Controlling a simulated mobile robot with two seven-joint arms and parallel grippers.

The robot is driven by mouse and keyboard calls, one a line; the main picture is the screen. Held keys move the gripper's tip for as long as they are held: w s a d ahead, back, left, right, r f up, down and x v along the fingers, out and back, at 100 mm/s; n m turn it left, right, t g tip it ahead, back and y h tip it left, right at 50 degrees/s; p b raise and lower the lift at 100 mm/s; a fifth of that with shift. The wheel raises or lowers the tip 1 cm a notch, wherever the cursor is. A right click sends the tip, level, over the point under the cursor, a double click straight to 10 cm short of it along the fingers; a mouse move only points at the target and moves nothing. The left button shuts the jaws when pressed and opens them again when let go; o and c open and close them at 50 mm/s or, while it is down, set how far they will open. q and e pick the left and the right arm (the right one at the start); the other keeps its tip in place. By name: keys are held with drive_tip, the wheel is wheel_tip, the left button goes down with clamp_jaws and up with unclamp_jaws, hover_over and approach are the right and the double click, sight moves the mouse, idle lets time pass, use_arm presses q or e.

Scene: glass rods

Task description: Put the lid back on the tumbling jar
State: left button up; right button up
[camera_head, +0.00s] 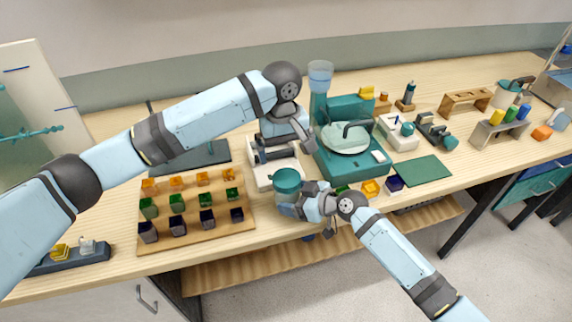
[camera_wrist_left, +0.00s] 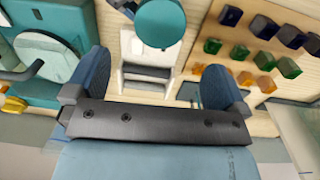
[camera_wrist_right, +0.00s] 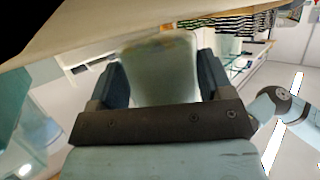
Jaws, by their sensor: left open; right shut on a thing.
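The tumbling jar (camera_head: 284,198) is a pale cylinder with a teal lid (camera_head: 287,180) sitting on its top, near the table's front edge. I cannot tell whether the lid is fully seated. My right gripper (camera_head: 301,208) is shut on the jar's side; its wrist view shows the translucent jar body (camera_wrist_right: 160,72) between the fingers, with some orange at one end. My left gripper (camera_head: 289,138) is open and empty, behind and above the jar. The left wrist view shows the round teal lid (camera_wrist_left: 160,22) beyond its spread fingers (camera_wrist_left: 153,85).
A white roller base (camera_head: 262,178) with dark rollers stands under my left gripper. A wooden board (camera_head: 190,222) with coloured cubes lies to the left. A teal machine (camera_head: 335,160) with a round plate stands to the right.

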use_arm(q)
drive_tip(key=shift+a+r, duration=0.1)
drive_tip(key=shift+r, duration=1.5)
use_arm(e)
drive_tip(key=o, duration=1.7)
drive_tip(key=shift+o, duration=0.2)
use_arm(q)
drive_tip(key=shift+f+b, duration=0.7)
drive_tip(key=shift+b, duration=0.05)
use_arm(e)
drive_tip(key=v, duration=1.4)
drive_tip(key=shift+a+r, duration=0.1)
